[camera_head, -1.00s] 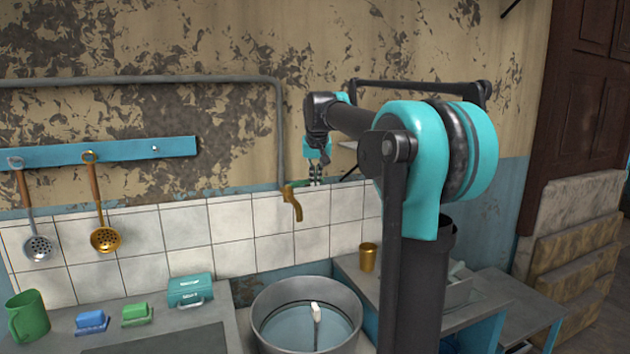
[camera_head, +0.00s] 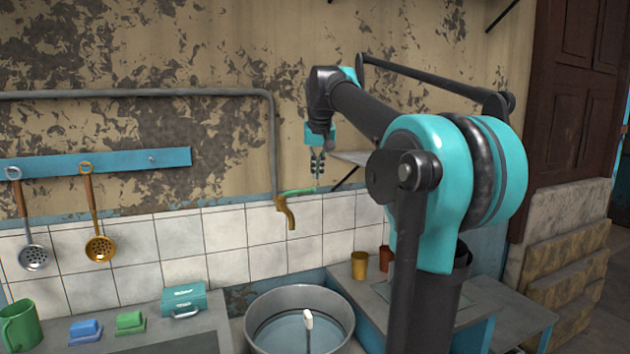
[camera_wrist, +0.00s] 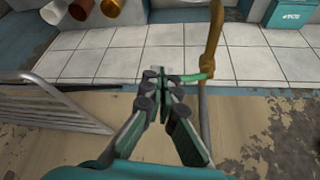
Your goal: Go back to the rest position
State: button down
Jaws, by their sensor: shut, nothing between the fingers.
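My gripper (camera_head: 317,172) hangs from my raised arm in the head view, in front of the wall and above the tiles. It points down and its fingers are together with nothing between them. In the wrist view the closed fingertips (camera_wrist: 166,60) show in the middle. The brass tap (camera_head: 287,212) with its green handle is just below and to the left of my gripper in the head view. In the wrist view the tap (camera_wrist: 211,45) lies right of the fingertips; whether they touch it cannot be told.
A large metal pot (camera_head: 299,304) with pale liquid and a white-tipped utensil stands below. A wall shelf (camera_head: 350,157) is close behind my gripper. A gold cup (camera_head: 359,265) stands on the counter. Ladles (camera_head: 99,248) hang at left. A teal box (camera_head: 184,299) sits left of the pot.

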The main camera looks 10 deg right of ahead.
jog(key=shift+s+r, duration=0.1)
jog(key=shift+r, duration=0.1)
jog(key=shift+f, duration=0.15)
jog(key=s+f, duration=0.6)
jog(key=f, duration=0.6)
jog(key=s+f, duration=0.5)
jog(key=f, duration=0.8)
jog(key=s+f+n+g, duration=0.1)
jog(key=s+f, duration=1.8)
jog(key=shift+s+y, duration=0.15)
jog(key=shift+y, duration=0.15)
